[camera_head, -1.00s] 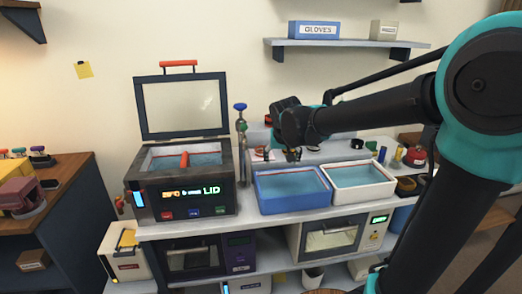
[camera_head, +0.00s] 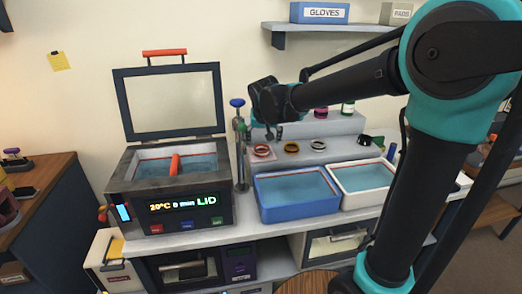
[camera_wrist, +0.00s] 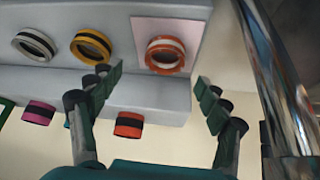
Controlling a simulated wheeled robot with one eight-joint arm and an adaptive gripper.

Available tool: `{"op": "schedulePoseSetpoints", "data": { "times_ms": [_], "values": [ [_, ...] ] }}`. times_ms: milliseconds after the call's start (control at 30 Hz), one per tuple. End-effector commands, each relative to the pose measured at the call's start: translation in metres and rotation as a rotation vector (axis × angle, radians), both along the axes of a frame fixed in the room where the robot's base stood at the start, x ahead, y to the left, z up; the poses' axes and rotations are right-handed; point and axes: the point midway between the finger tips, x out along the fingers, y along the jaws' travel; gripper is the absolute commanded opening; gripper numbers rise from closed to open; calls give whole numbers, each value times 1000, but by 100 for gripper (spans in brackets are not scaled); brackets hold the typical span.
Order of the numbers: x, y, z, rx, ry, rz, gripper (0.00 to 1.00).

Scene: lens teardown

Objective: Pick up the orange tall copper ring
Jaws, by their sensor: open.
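In the wrist view, an orange-red ring with a pale inside (camera_wrist: 165,54) lies on a pink pad (camera_wrist: 188,28). It also shows in the head view (camera_head: 262,150). Another orange ring with a black band (camera_wrist: 130,125) stands on the other tier, between my fingers in the picture. I cannot tell for certain which one is the tall copper ring. My gripper (camera_wrist: 157,82) is open and empty, its fingers apart from both rings. In the head view my gripper (camera_head: 272,133) hangs above the stepped shelf and hides part of its upper tier.
A gold ring (camera_head: 291,147) and a silver ring (camera_head: 318,143) share the lower tier. A magenta piece (camera_head: 320,112) stands on the upper tier. Blue (camera_head: 262,207) and white (camera_head: 340,184) trays stand in front. A steel cylinder (camera_head: 241,160) and an open-lidded bath (camera_head: 127,205) are at left.

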Motion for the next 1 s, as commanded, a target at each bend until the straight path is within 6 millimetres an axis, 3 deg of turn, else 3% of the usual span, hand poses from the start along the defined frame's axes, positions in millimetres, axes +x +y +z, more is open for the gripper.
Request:
{"op": "schedulePoseSetpoints", "data": {
  "times_ms": [500,800,1000],
  "values": [
    [28,10,-48,0,0,-1,77],
    [29,10,-51,0,0,0,77],
    [29,10,-51,0,0,0,52]
  ]
}}
